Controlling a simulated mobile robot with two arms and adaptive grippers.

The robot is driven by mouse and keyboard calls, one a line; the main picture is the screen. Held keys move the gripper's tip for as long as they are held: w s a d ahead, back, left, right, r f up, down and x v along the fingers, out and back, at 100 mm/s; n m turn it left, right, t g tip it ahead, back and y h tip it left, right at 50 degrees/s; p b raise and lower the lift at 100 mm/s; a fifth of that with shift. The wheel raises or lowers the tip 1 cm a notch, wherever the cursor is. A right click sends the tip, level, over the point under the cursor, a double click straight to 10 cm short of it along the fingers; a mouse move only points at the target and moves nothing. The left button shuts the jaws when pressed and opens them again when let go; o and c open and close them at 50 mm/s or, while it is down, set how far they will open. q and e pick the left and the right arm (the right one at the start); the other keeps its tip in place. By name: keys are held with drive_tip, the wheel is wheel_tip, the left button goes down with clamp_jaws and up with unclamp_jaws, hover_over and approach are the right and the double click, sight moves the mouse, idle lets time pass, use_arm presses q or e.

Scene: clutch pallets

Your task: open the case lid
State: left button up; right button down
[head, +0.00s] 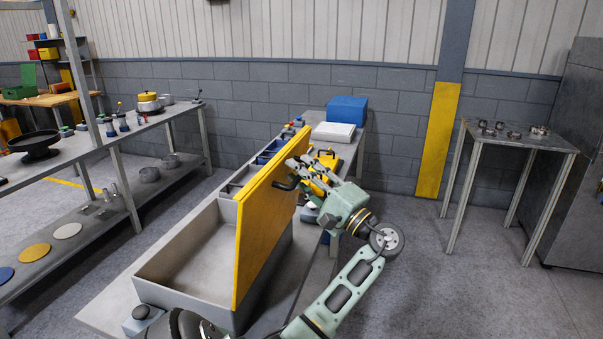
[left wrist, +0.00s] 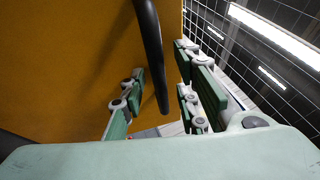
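The grey case (head: 180,302) sits on a long bench, with its bare inside showing. Its yellow lid (head: 262,215) stands nearly upright along the case's right side. A dark handle (head: 284,184) is on the lid, partly hidden by my gripper in the head view. My left gripper (head: 301,170) is at the upper part of the lid, beside the handle. In the left wrist view, the black handle (left wrist: 152,50) passes between the spread green fingers (left wrist: 160,92), in front of the yellow lid (left wrist: 60,70). The fingers look apart from it. My right gripper is not seen.
Divided bins (head: 262,158), a white box (head: 333,132) and a blue box (head: 347,109) occupy the bench behind the case. A metal table (head: 515,137) with small parts stands right. A shelf bench (head: 85,160) stands left. Floor (head: 440,270) right of my arm is clear.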

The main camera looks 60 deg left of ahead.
use_arm(q)
clamp_jaws()
idle(0.4)
drive_tip(key=s+a+r+n+h+p, duration=0.1)
drive_tip(key=s+a+h+p, duration=0.1)
drive_tip(key=s+a, duration=0.3)
drive_tip(key=shift+s+a+r+n+t+h+p, duration=0.15)
drive_tip(key=shift+a+r+n+t+h+p, duration=0.2)
drive_tip(key=shift+a+h, duration=0.35)
drive_tip(key=shift+d, duration=0.1)
